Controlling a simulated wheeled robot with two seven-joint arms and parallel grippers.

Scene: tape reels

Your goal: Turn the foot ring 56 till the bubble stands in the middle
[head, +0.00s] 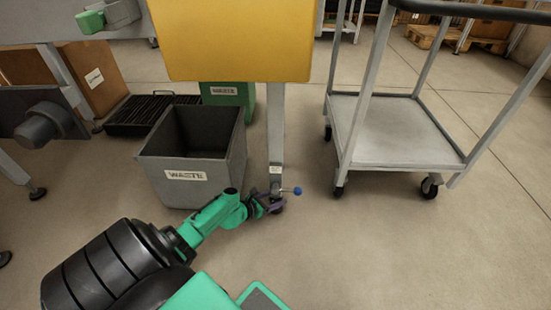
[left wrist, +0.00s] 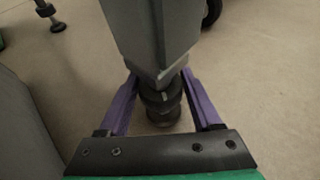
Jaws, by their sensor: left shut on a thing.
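The grey leg (head: 276,125) under the yellow panel (head: 235,40) ends in a levelling foot low over the floor. A small pale label (head: 275,169), too small to read, is on the leg's lower end. In the left wrist view the leg (left wrist: 155,35) comes down to a dark foot ring (left wrist: 162,101). My left gripper (head: 268,205) is at this foot. Its purple fingers (left wrist: 160,88) stand on both sides of the ring and are shut on it. The bubble is not visible. My right gripper is not in view.
A grey waste bin (head: 190,187) stands left of the leg, close to my left arm. A green bin (head: 229,97) is behind it. A wheeled cart (head: 395,135) stands at right. A small blue ball (head: 298,191) sticks out beside the foot. The floor in front is clear.

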